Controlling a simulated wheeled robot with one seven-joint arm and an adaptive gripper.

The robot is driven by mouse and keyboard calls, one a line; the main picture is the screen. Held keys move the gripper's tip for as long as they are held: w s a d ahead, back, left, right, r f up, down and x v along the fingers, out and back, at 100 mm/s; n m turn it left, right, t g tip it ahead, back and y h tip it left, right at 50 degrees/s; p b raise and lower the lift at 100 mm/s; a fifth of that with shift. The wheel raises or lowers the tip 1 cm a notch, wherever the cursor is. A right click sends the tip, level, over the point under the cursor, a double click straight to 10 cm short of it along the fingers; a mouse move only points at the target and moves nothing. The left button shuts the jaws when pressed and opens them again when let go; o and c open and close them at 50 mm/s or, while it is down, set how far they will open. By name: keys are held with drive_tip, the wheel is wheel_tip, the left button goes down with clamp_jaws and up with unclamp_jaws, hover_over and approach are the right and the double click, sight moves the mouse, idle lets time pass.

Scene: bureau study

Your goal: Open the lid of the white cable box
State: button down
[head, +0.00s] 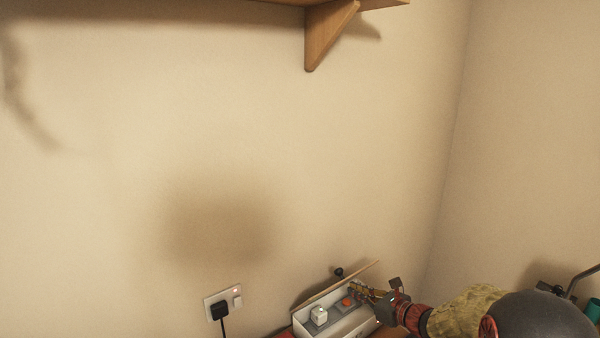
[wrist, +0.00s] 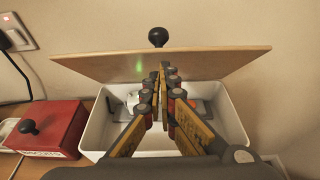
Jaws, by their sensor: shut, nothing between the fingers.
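The white cable box (head: 352,326) is at the bottom of the head view, against the wall. In the wrist view its white rim (wrist: 92,135) surrounds an open top. Its wooden lid (wrist: 105,68) stands raised and tilted along the back edge, its black knob (wrist: 158,37) on the far side. In the head view the lid (head: 318,296) shows nearly edge-on. Inside are a grey power strip with an orange-red switch (head: 346,302) and a white plug (head: 319,316). My gripper (wrist: 166,70) is shut and empty over the opening, in front of the lid; contact with it is unclear.
A red biscuit box (wrist: 58,122) with a black knob stands left of the cable box. A wall socket (head: 222,301) with a black plug and cable is at the left. A wooden shelf bracket (head: 328,35) is high above. The wall is close behind the lid.

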drive_tip(key=shift+w, duration=0.1)
idle(0.4)
drive_tip(key=shift+w+a+b, duration=0.2)
drive_tip(key=shift+w+a, duration=0.6)
drive_tip(key=shift+w, duration=0.3)
drive_tip(key=shift+w+a+b, duration=0.25)
drive_tip(key=shift+w+a, duration=0.6)
drive_tip(key=shift+w, duration=0.25)
drive_tip(key=shift+w+a+b, duration=0.2)
drive_tip(key=shift+w+a, duration=0.6)
drive_tip(key=shift+w, duration=0.3)
drive_tip(key=s+d, duration=0.5)
drive_tip(key=s, duration=0.2)
drive_tip(key=shift+s+d, duration=0.15)
